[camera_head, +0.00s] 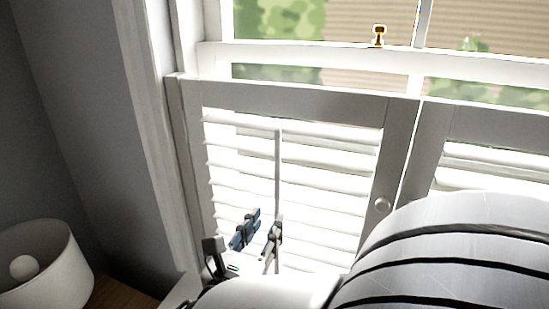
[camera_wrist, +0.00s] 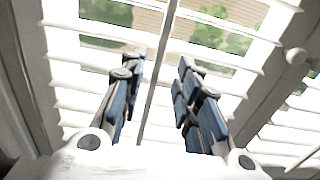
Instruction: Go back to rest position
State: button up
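My gripper (camera_head: 261,228) is raised in front of the white louvred shutter (camera_head: 325,157) at the window. It also shows in the wrist view (camera_wrist: 159,72), with two blue-padded fingers spread apart. The gap between the fingers is empty of any held thing. The shutter's thin vertical tilt rod (camera_wrist: 157,95) shows behind that gap. Whether the fingertips touch the shutter I cannot tell. My white arm covers the lower right of the head view.
A white round lamp shade (camera_head: 62,275) with a bulb stands on a wooden surface (camera_head: 120,297) at lower left. A round knob (camera_head: 382,205) sits on the shutter frame. A grey wall (camera_head: 75,110) is at left. A small yellow-orange latch (camera_head: 379,35) is on the window above.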

jog(key=s+d+f+m+g+h, duration=0.2)
jog(key=s+d+m+g, duration=0.35)
jog(key=d+m, duration=0.4)
jog(key=s+d+f+m+g+h, duration=0.15)
jog(key=s+d+m+g, duration=0.4)
jog(key=d, duration=0.75)
jog(key=s+f+m+g+y, duration=0.3)
jog(key=s+f+m+y, duration=0.1)
jog(key=s+m, duration=0.3)
jog(key=s+a+r+m+t+y, duration=0.1)
jog(key=a+m+y, duration=0.4)
jog(key=m, duration=0.5)
jog(key=shift+s+a+r+t+y, duration=0.25)
jog(key=shift+s+a+t+y, duration=0.15)
jog(key=shift+s+a, duration=0.2)
